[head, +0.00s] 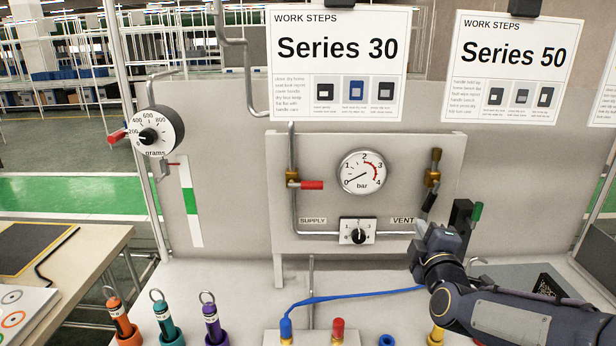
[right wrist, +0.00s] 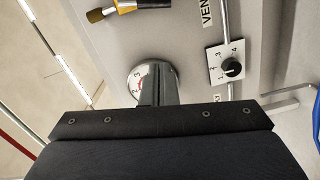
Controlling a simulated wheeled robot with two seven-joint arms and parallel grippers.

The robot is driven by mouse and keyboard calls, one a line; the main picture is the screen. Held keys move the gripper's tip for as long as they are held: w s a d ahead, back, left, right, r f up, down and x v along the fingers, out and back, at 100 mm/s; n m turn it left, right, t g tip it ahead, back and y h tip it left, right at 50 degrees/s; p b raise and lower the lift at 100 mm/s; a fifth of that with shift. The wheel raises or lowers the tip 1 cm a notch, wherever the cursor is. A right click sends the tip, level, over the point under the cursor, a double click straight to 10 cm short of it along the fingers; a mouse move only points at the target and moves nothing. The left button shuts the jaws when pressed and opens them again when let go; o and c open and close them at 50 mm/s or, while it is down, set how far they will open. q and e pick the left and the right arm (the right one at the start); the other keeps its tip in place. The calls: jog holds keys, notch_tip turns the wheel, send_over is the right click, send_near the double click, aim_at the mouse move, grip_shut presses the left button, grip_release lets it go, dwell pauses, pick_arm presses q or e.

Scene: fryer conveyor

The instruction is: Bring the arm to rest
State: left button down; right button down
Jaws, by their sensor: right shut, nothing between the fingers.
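My right arm comes in from the lower right in the head view. Its gripper (head: 440,238) is in front of the right end of the grey panel (head: 400,150), just below the black-handled valve (head: 432,180) on the vent side. In the right wrist view the gripper's fingers (right wrist: 156,92) are together and empty, and they cover part of the round bar gauge (right wrist: 135,82). I see no contact between the gripper and the panel. My left gripper is not in view.
The panel carries the gauge (head: 362,171), a red-handled supply valve (head: 306,185) and a selector knob (head: 358,231). A blue hose (head: 350,297) lies on the bench. Orange, teal and purple tools (head: 212,322) stand front left. A green-tipped black handle (head: 463,214) is close beside the right gripper.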

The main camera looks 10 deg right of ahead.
jog(key=s+a+f+m+g+y, duration=0.3)
jog(key=s+a+f+m+g, duration=0.15)
jog(key=s, duration=0.45)
jog(key=s+a+f+m+g+y, duration=0.35)
jog(key=s+a+m, duration=0.2)
jog(key=s, duration=0.35)
jog(key=s+a+f+m+g+y, duration=0.2)
jog(key=s+a+f+m+g, duration=0.3)
jog(key=s, duration=0.4)
jog(key=n+t+h+b, duration=0.1)
jog(key=n+h+b, duration=0.35)
jog(key=h, duration=1.35)
send_near(427, 204)
jog(key=shift+n, duration=0.45)
jog(key=p+x, duration=0.4)
jog(key=x, duration=0.2)
jog(key=shift+w+d+f, duration=0.1)
jog(key=shift+d+f, duration=0.05)
jog(key=shift+d, duration=0.25)
